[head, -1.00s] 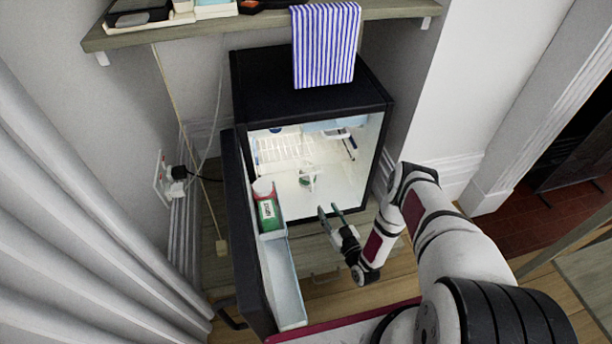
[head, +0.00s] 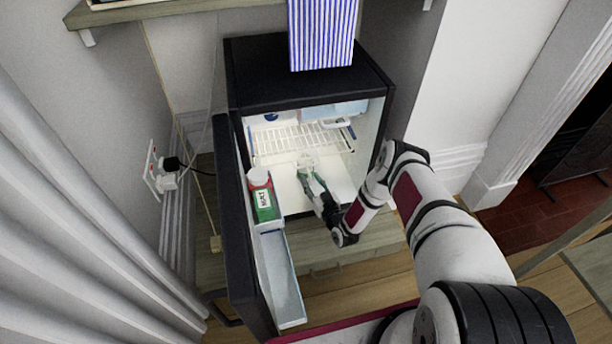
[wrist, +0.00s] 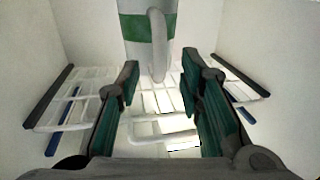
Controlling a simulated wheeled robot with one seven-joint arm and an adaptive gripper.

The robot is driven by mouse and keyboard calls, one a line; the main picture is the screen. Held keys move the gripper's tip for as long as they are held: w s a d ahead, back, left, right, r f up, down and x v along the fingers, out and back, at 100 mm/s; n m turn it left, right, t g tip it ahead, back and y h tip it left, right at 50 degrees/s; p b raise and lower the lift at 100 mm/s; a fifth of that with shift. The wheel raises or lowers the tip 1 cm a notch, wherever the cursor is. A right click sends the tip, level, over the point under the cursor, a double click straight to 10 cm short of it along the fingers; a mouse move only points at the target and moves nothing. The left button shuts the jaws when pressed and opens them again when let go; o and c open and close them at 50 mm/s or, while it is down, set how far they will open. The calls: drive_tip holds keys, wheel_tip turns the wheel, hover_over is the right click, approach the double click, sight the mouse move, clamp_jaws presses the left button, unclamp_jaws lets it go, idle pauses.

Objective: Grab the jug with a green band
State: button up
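The jug (head: 306,162) is white and stands inside the open mini fridge. Its green band (wrist: 132,27) and white handle (wrist: 157,46) show in the wrist view, with the handle facing my gripper; its top is cut off there. My gripper (wrist: 161,66) is open, with one finger on each side of the handle's line. The handle's lower end appears at or just beyond the fingertips; I see no contact. In the head view my gripper (head: 312,180) reaches into the fridge and partly covers the jug.
The black mini fridge (head: 300,72) has its door (head: 236,210) open on the left, with a green-and-white carton (head: 264,205) in the door shelf. A wire rack (head: 290,138) is inside. A striped towel (head: 321,35) hangs above. The fridge's right wall is close to my arm.

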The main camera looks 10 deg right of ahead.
drive_tip(key=shift+w+a, duration=0.15)
drive_tip(key=shift+w, duration=0.7)
drive_tip(key=shift+c, duration=0.4)
clamp_jaws()
drive_tip(key=shift+r, duration=0.1)
drive_tip(key=shift+r, duration=0.1)
